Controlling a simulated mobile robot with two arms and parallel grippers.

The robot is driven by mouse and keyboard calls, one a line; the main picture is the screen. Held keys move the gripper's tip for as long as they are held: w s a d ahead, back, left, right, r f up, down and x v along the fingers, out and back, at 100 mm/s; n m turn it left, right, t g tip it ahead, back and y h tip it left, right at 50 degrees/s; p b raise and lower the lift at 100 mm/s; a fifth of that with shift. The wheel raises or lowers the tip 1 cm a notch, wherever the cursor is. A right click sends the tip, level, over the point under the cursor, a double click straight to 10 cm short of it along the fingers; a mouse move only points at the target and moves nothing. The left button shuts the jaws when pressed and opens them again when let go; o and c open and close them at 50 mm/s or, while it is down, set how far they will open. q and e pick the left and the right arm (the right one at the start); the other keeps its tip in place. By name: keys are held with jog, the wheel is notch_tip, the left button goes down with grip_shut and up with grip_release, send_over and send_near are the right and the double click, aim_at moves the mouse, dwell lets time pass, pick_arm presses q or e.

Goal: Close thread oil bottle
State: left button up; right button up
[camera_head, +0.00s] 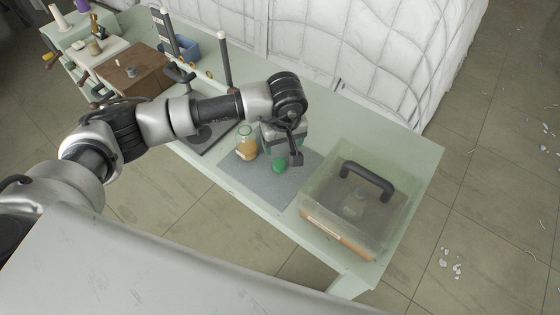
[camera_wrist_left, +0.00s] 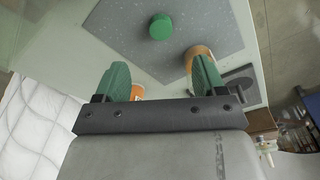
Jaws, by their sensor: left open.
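The oil bottle (camera_head: 246,146) stands upright on the grey mat (camera_head: 237,178), with amber content and a pale upper part. In the left wrist view the bottle (camera_wrist_left: 200,52) is partly hidden behind a finger. The round green cap (camera_head: 278,165) lies on the mat, apart from the bottle and nearer the table's front edge; it also shows in the left wrist view (camera_wrist_left: 160,27). My left gripper (camera_head: 294,154) is above the mat, right of the bottle and close to the cap. Its green-padded fingers (camera_wrist_left: 161,76) are spread. A small orange patch between them is unclear. My right gripper is out of view.
A clear box with a black handle (camera_head: 368,178) stands right of the mat. A dark plate with a post (camera_head: 225,65), a brown box (camera_head: 132,70) and a blue bin (camera_head: 186,47) are to the left. A white quilted heap (camera_head: 350,45) borders the table's back.

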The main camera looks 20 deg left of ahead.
aim_at(279, 163)
pick_arm(q)
jog(key=f, duration=0.4)
jog(key=shift+w+a+f+p, duration=0.15)
jog(key=shift+w+f+p, duration=0.15)
jog(key=shift+w+f, duration=0.1)
jog(key=shift+f, duration=0.45)
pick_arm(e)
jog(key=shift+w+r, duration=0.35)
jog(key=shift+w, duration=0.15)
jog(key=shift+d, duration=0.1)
pick_arm(q)
jog(key=f, duration=0.1)
jog(key=f+p, duration=0.1)
jog(key=f, duration=0.2)
jog(key=shift+w+a, duration=0.2)
jog(key=shift+a, duration=0.15)
jog(key=shift+w+f, duration=0.15)
jog(key=shift+f, duration=0.4)
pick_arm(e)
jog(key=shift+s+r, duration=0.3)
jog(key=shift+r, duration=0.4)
pick_arm(q)
jog(key=shift+c, duration=0.3)
